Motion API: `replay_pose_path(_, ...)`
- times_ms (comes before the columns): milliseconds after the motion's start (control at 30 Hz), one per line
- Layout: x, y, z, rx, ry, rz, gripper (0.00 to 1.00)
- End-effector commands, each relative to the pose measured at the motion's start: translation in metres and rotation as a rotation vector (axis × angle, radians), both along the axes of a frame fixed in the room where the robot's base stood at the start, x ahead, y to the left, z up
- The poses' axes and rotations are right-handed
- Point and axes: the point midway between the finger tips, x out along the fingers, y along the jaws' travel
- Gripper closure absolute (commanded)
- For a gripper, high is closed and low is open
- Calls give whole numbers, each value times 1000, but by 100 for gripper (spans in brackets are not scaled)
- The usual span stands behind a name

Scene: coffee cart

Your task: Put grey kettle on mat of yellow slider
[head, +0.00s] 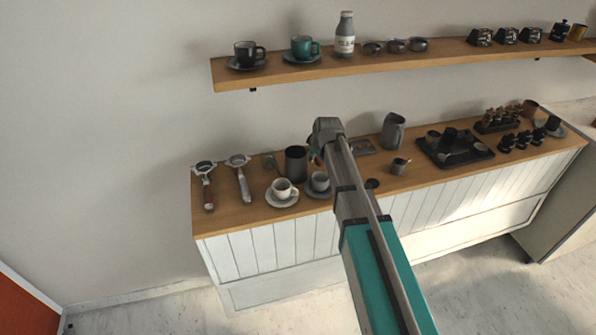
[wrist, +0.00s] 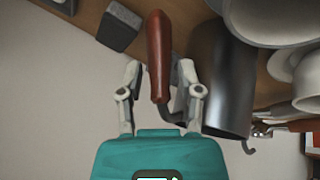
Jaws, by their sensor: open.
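The grey kettle (head: 296,163), a dark metal cylinder, stands on the wooden counter, left of my gripper (head: 321,150). In the wrist view the kettle (wrist: 222,75) is just right of my gripper (wrist: 163,82), with a thin spout at its lower end. A red-brown handle (wrist: 158,55) with a dark hooked end lies between my two open fingers, with gaps on both sides; it appears to belong to the kettle. A small grey flat piece (head: 362,147) lies behind my arm, partly hidden; I cannot tell whether it is the mat. I cannot make out a yellow slider.
Two cups on saucers (head: 282,195) stand in front of the kettle. Portafilters (head: 241,178) lie to the left. A grey pitcher (head: 393,132), a small jug (head: 399,166) and a dark tray (head: 438,160) are to the right. A shelf (head: 290,77) runs above the counter.

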Motion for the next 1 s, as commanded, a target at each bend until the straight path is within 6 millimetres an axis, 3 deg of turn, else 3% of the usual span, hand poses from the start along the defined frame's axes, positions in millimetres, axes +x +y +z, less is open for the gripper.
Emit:
replay_pose_path(733, 3, 1, -6, 0, 0, 0, 53)
replay_pose_path(767, 3, 1, -6, 0, 0, 0, 55)
replay_pose_path(1000, 3, 1, -6, 0, 0, 0, 100)
